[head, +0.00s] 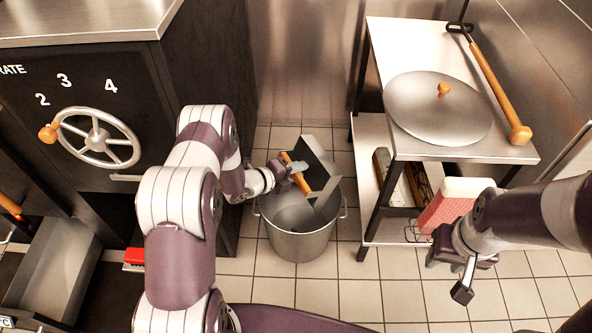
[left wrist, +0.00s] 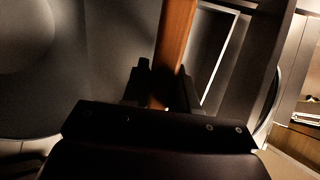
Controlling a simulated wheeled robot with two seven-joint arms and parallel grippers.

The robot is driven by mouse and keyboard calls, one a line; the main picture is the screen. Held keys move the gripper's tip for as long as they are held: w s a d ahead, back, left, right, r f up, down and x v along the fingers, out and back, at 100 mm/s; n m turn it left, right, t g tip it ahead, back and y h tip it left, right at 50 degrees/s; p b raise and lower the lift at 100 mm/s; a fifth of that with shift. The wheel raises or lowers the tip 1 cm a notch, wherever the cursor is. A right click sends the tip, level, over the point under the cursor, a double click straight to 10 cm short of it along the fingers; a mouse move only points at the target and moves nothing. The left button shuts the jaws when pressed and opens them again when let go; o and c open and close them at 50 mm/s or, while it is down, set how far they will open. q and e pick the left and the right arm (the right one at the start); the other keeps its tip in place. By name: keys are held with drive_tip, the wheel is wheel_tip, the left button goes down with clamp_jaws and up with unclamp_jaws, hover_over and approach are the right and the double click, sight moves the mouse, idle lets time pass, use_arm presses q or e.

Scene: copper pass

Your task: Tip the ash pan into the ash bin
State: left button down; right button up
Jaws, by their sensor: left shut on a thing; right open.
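The ash pan (head: 319,165) is a grey metal pan with an orange wooden handle. My left gripper (head: 296,172) is shut on that handle and holds the pan tilted steeply over the ash bin. The handle (left wrist: 176,45) also shows between the fingers in the left wrist view. The ash bin (head: 300,243) is a round metal bucket with side handles, upright on the tiled floor. The pan hides part of its mouth, and I cannot tell whether ash is inside. My right gripper (head: 458,277) is open and empty, low at the right, in front of the shelf table.
A metal table (head: 515,152) at the right bears a round lid (head: 425,108) and a wooden-handled tool (head: 497,85). A red-and-white box (head: 455,203) is beside it. The dark oven with a handwheel (head: 97,138) stands left. An open grey drawer (head: 55,262) is low left.

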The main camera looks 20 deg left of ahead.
use_arm(q)
drive_tip(key=r, duration=0.1)
drive_tip(key=r+p, duration=0.2)
drive_tip(key=shift+w+r, duration=0.15)
drive_tip(key=shift+w, duration=0.1)
wheel_tip(320, 180, down, 3)
drive_tip(key=b, duration=0.3)
drive_tip(key=shift+s, duration=0.15)
wheel_tip(320, 180, up, 2)
drive_tip(key=shift+r+p, duration=0.2)
drive_tip(key=shift+p, duration=0.9)
wheel_tip(320, 180, down, 3)
drive_tip(key=b, duration=0.3)
drive_tip(key=shift+r, duration=0.2)
use_arm(e)
drive_tip(key=shift+f, duration=0.1)
drive_tip(key=shift+w, duration=0.1)
